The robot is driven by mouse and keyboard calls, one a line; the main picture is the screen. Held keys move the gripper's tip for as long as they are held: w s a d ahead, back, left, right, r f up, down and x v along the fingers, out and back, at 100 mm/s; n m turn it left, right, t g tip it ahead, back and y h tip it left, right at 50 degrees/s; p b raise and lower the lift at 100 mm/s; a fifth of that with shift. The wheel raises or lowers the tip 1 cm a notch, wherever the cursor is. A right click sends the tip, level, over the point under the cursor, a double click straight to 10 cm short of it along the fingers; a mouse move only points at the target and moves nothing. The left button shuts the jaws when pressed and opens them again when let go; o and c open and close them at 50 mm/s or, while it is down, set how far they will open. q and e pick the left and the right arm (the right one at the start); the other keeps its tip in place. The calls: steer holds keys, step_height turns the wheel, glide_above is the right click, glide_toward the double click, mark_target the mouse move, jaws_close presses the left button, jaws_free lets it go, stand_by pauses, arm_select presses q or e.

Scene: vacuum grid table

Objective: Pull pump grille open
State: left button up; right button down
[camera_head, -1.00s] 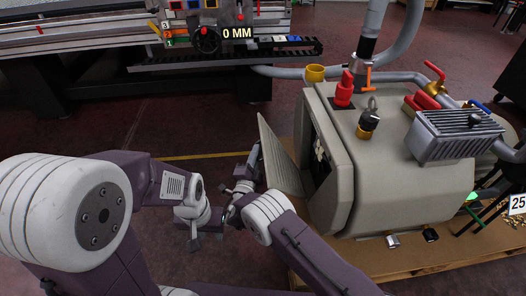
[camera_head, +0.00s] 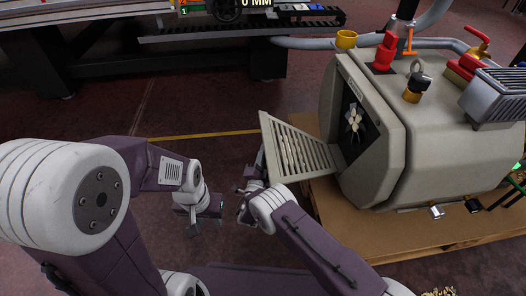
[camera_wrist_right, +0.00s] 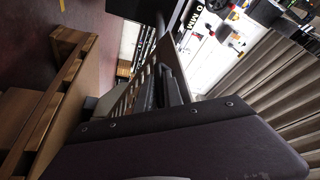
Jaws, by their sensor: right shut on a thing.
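The pump (camera_head: 400,120) is a beige housing at the right in the head view. Its slatted grille (camera_head: 300,152) stands swung out to the left, and a fan (camera_head: 354,120) shows in the dark opening behind it. My right gripper (camera_head: 260,163) is at the grille's outer left edge and shut on it; its fingertips are mostly hidden there. In the right wrist view the dark fingers (camera_wrist_right: 172,88) lie against the slatted grille (camera_wrist_right: 125,104). My left gripper (camera_head: 202,212) hangs left of the right one, apart from the grille; its fingers are too unclear to judge.
The pump stands on a wooden pallet (camera_head: 420,238). A yellow cup-like fitting (camera_head: 346,40), red fittings (camera_head: 385,54) and a finned motor (camera_head: 497,98) are on or beside it. A long machine table (camera_head: 90,18) stands behind.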

stand_by(0.4)
steer(key=c, duration=1.5)
jaws_free()
steer(key=shift+d, duration=0.1)
steer(key=p+v, duration=0.4)
steer(key=v, duration=0.5)
steer(key=shift+f+p, duration=0.15)
steer(key=shift+p, duration=0.2)
steer(key=shift+s, duration=0.1)
